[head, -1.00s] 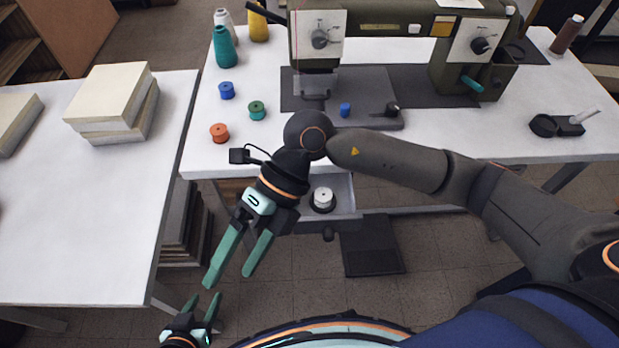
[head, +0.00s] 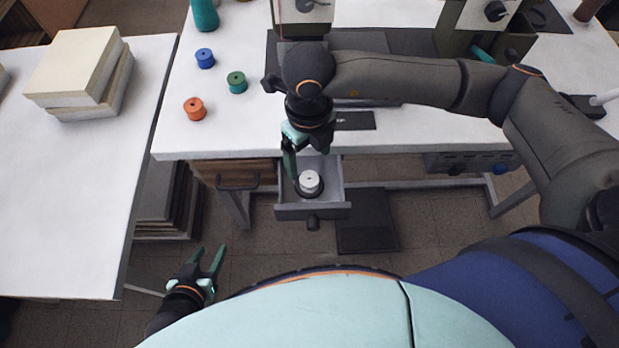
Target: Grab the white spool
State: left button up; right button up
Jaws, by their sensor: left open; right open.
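The white spool (head: 310,180) sits on a dark round base inside the open grey drawer (head: 312,211) under the sewing table. My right gripper (head: 304,164) is open above the drawer, pointing down. One green finger comes down just left of the spool; the other is foreshortened and partly hidden by the gripper body. I cannot tell whether the fingers touch the spool. My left gripper (head: 208,260) is open and empty, low at the left over the floor, away from the drawer.
The white sewing table (head: 200,140) overhangs the drawer's back. Orange (head: 195,109), green (head: 236,82) and blue (head: 205,58) spools stand on it. A side table (head: 75,200) with stacked blocks (head: 80,65) stands at left. Floor before the drawer is clear around a dark pedal (head: 366,236).

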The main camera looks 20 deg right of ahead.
aim_at(309, 179)
notch_tip(309, 179, down, 8)
jog(key=shift+r, duration=0.15)
jog(key=shift+c, duration=0.3)
grip_shut()
dwell(0.5)
